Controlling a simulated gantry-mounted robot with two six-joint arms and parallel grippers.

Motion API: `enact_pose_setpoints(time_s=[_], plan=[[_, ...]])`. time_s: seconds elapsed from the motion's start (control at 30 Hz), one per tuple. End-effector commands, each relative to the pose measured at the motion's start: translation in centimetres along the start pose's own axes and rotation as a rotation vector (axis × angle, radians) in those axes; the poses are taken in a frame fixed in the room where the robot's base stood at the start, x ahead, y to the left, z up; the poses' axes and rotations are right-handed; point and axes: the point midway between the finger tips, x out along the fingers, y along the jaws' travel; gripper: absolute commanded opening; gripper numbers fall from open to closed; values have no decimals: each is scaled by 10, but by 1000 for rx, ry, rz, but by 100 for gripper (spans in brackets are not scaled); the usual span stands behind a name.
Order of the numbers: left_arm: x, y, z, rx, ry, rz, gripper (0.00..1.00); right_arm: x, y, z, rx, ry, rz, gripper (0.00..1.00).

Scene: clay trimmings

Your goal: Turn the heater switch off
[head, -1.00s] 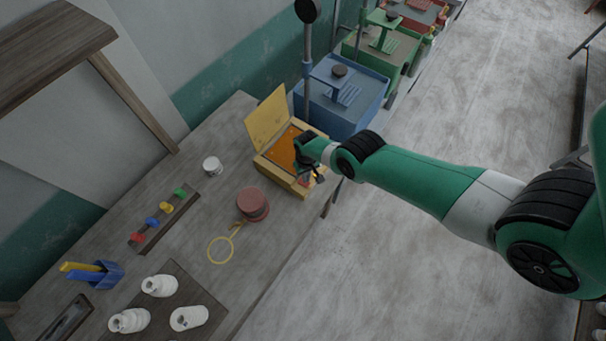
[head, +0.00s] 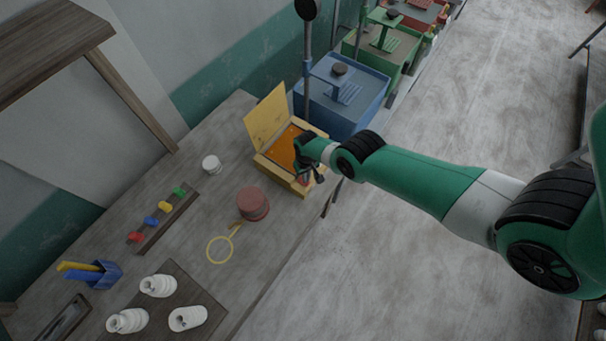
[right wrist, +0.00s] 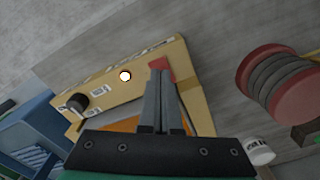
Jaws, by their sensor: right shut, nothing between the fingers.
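The heater is a yellow box (head: 266,172) with an open lid (head: 267,118) and an orange inside, on the far end of the workbench. In the right wrist view its front panel (right wrist: 106,92) carries a lit round lamp (right wrist: 125,76), a dark knob (right wrist: 76,102) and a red switch (right wrist: 161,66). My right gripper (head: 308,178) is over the heater's front right corner. In the right wrist view its fingers (right wrist: 160,75) are together and empty, with the tips at the red switch, partly hiding it. I cannot tell whether they touch. My left gripper is not in view.
A white cup (head: 211,165), a rack of coloured pieces (head: 165,220) and several white bottles (head: 186,318) are further off. A blue machine (head: 345,100) stands close behind the heater.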

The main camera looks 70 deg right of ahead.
Motion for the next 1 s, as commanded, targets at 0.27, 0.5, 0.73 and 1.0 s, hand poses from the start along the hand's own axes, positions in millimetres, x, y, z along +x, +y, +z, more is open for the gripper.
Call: enact_pose_setpoints(time_s=[0.27, 0.5, 0.73, 1.0], plan=[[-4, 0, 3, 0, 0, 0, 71, 5, 0, 0, 0, 0, 0, 0], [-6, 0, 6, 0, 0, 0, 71, 9, 0, 0, 0, 0, 0, 0], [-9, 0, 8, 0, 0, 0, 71, 12, 0, 0, 0, 0, 0, 0], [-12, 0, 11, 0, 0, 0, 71, 16, 0, 0, 0, 0, 0, 0]])
